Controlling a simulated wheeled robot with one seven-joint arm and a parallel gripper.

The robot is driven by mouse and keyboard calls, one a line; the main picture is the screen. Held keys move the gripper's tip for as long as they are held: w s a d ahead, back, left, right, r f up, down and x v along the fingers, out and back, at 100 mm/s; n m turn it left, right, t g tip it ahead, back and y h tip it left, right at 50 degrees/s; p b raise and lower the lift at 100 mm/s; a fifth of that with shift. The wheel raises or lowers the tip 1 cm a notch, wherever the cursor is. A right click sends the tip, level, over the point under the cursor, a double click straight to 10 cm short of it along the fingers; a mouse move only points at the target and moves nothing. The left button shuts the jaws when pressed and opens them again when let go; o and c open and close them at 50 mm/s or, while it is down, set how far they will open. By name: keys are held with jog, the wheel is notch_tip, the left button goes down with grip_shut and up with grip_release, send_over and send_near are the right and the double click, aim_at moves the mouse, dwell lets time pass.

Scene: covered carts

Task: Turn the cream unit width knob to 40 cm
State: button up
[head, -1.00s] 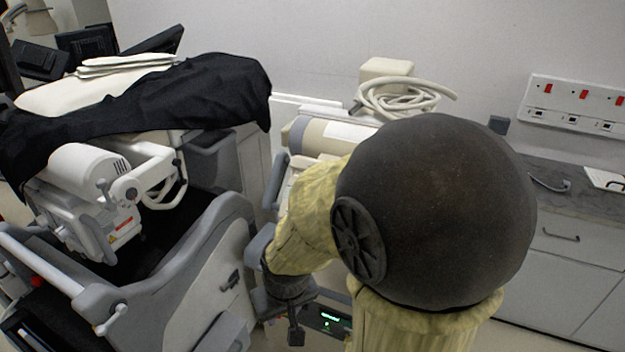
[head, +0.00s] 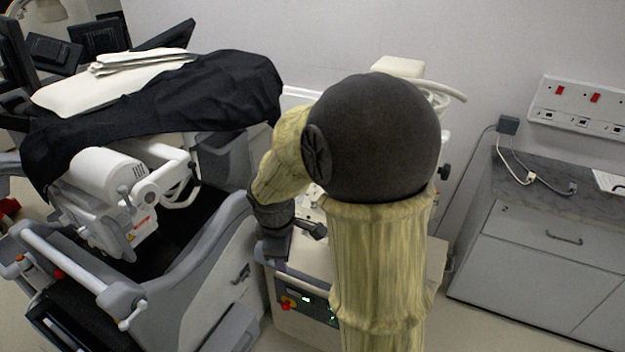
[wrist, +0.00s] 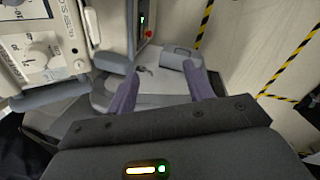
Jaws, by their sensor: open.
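The cream unit (head: 300,326) stands behind my arm in the head view, largely hidden by it. Its front has a dark panel with green lights (head: 308,298). In the wrist view, the cream control panel (wrist: 14,62) fills the top left. It carries a round cream knob (wrist: 38,55) with markings around it and a smaller knob (wrist: 80,65). I cannot read the labels well enough to tell the width setting. My gripper (wrist: 160,86) is open and empty, its two fingers apart to the right of the panel and knobs, touching neither.
A grey machine (head: 190,262) with a black drape (head: 215,98) stands close on the left. A drawer cabinet (head: 535,240) is at the right. The wrist view shows yellow-black striped tape (wrist: 207,20).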

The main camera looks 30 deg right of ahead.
jog(key=w+d+r+n+h+p, duration=0.1)
jog(key=w+d+r+n+p, duration=0.3)
jog(key=w+r+n, duration=0.2)
jog(key=w+d+r+n+h+p, duration=0.2)
jog(key=w+d+r+n+p, duration=0.3)
jog(key=n, duration=0.5)
jog(key=w+r, duration=0.2)
jog(key=w, duration=0.1)
jog(key=shift+w+r, duration=0.2)
jog(key=shift+w, duration=0.1)
jog(key=p+x, duration=0.5)
jog(key=x, duration=1.2)
jog(key=shift+w+d+f, duration=0.1)
jog(key=shift+w+f, duration=0.05)
jog(key=shift+w, duration=0.05)
jog(key=c, duration=1)
